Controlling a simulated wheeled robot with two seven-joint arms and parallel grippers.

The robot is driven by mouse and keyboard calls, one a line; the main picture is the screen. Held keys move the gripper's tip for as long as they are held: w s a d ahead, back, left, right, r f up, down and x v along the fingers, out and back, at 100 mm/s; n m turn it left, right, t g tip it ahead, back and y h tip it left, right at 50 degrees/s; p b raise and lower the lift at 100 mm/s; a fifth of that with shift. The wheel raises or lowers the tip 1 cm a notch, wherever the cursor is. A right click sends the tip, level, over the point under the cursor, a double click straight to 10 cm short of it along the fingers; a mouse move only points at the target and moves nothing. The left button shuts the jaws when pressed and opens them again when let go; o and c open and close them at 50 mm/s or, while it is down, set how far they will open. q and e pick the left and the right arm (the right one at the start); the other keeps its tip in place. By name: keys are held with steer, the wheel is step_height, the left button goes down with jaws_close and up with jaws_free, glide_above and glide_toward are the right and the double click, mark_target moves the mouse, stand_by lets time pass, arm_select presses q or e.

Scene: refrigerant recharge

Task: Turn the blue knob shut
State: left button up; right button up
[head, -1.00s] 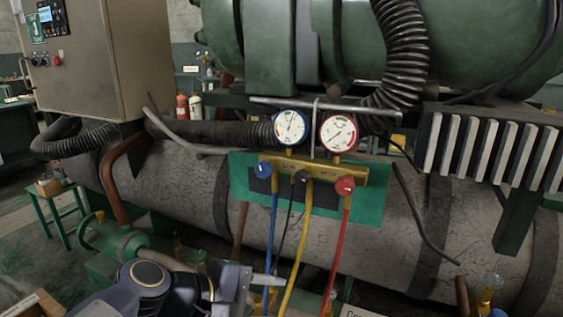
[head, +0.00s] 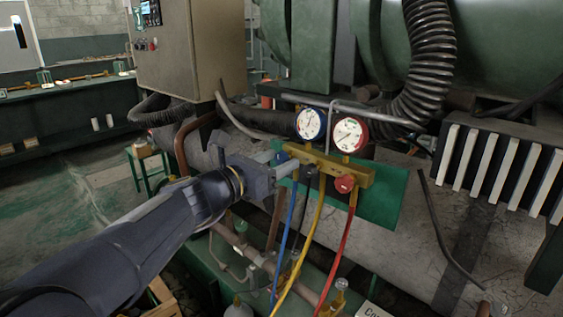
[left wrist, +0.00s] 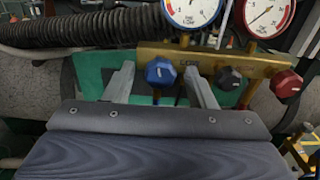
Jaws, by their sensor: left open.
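The blue knob (left wrist: 160,72) sits at the left end of the brass manifold (left wrist: 208,56) in the left wrist view, below the blue-rimmed gauge (left wrist: 192,10). My left gripper (left wrist: 162,84) is open, with one finger to each side of the blue knob. I cannot tell whether either finger touches it. A black knob (left wrist: 228,77) and a red knob (left wrist: 286,84) are farther right on the manifold. My right gripper is not in view.
Blue, yellow and red hoses (head: 336,250) hang below the manifold. A green plate (head: 385,200) is behind it, with a large grey cylinder behind that. A ribbed black hose (head: 430,50) and a finned unit (head: 500,165) stand to the right. Open floor lies at left.

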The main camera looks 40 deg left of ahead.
arm_select(q)
steer(key=shift+w, duration=0.75)
steer(key=c, duration=1)
steer(key=shift+o, duration=0.2)
